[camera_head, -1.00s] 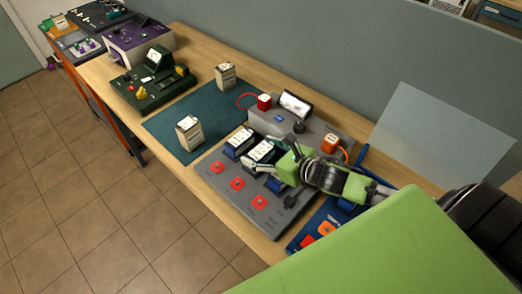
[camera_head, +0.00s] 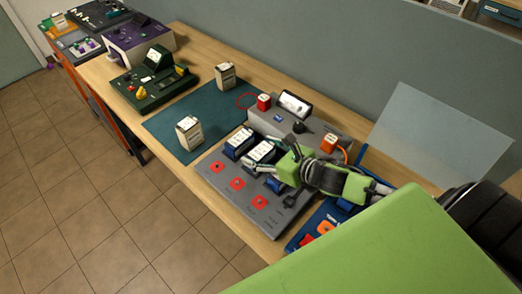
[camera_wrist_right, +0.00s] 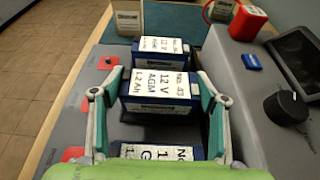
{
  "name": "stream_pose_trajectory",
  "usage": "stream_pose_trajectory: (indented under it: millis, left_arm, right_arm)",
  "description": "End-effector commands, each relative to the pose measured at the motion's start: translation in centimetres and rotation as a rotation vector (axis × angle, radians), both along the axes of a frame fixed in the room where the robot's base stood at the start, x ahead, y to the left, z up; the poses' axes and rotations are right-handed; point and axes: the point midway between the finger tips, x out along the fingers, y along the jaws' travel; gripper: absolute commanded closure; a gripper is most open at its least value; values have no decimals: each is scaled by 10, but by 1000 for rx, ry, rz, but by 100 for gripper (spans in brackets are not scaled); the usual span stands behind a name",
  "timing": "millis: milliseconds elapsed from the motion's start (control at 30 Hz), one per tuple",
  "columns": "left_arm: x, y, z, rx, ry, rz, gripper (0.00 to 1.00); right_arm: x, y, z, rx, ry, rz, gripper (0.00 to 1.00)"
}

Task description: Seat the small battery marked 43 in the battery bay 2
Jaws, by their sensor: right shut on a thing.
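The battery (camera_wrist_right: 160,107), blue with a white top label reading 12 V AGM 1.2 Ah and a number that looks like 43, stands upright between the fingers of my right gripper (camera_wrist_right: 152,92). The gripper is shut on it. In the head view this battery (camera_head: 261,151) is at the middle place of the grey bay panel (camera_head: 215,181), with my right gripper (camera_head: 268,155) over it. I cannot tell whether it is fully down. My left gripper is not in view.
A similar battery (camera_wrist_right: 160,56) stands just beyond, and another (camera_wrist_right: 155,152) is nearer, partly under my gripper. Three red buttons (camera_head: 237,183) line the panel's front. A grey console with a screen (camera_head: 295,103) stands behind. Two beige batteries (camera_head: 190,132) (camera_head: 225,76) stand on the teal mat (camera_head: 160,124).

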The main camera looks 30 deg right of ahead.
Motion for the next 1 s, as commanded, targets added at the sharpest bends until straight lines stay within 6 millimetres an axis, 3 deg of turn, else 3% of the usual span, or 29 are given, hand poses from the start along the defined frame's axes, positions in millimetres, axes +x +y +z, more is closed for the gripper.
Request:
stream_pose_trajectory:
  millis: [833, 867, 1000]
  left_arm:
    - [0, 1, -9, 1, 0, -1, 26]
    - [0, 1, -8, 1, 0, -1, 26]
    - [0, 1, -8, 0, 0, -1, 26]
  right_arm:
    - [1, 1, -10, 1, -5, 2, 73]
    - [1, 1, -9, 2, -6, 2, 26]
    - [1, 1, -9, 1, -4, 1, 26]
